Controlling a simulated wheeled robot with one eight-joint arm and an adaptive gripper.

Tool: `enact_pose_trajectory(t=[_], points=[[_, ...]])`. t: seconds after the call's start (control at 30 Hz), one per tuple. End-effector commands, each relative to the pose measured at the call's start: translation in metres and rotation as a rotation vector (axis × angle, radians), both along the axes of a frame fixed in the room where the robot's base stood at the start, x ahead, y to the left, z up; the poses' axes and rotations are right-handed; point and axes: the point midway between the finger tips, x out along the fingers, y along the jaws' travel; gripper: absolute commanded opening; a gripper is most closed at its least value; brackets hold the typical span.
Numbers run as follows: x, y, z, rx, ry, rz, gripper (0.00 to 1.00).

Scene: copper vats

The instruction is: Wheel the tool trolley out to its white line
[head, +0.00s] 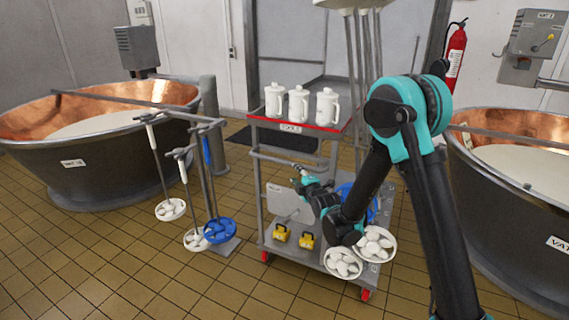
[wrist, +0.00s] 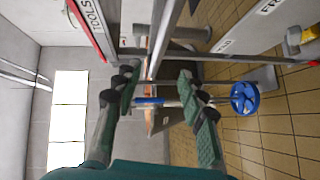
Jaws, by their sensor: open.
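The tool trolley (head: 345,125) stands in the middle of the head view, grey with a red-edged top shelf and a TOOLS label. Its label and red edge also show in the wrist view (wrist: 95,22). Three white jugs (head: 299,104) stand on top; two yellow items (head: 281,233) sit on the lower shelf. A grey rail (head: 275,157) runs along its near left side. My gripper (head: 302,172) is open beside this rail. In the wrist view, a grey bar (wrist: 166,38) lies between my open fingers (wrist: 157,84); contact cannot be told. I see no white line.
A copper vat (head: 80,160) stands at left, another (head: 520,190) close at right. A fire extinguisher (head: 455,58) hangs behind. The tiled floor (head: 160,275) at front left is clear.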

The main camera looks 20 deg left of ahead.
Motion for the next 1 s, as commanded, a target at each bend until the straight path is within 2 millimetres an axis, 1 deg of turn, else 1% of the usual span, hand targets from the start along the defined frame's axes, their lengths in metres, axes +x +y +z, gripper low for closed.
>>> enact_pose_trajectory(t=[0.03,0.3,0.6,0.8,1.0], points=[[0.009,0.007,-0.002,0.000,0.000,0.000,0.41],[0.049,0.042,-0.009,0.000,0.001,-0.001,0.41],[0.089,0.077,-0.017,0.000,0.001,-0.001,0.41],[0.102,0.089,-0.019,0.000,0.001,-0.001,0.41],[0.105,0.091,-0.019,0.000,0.001,-0.001,0.41]])
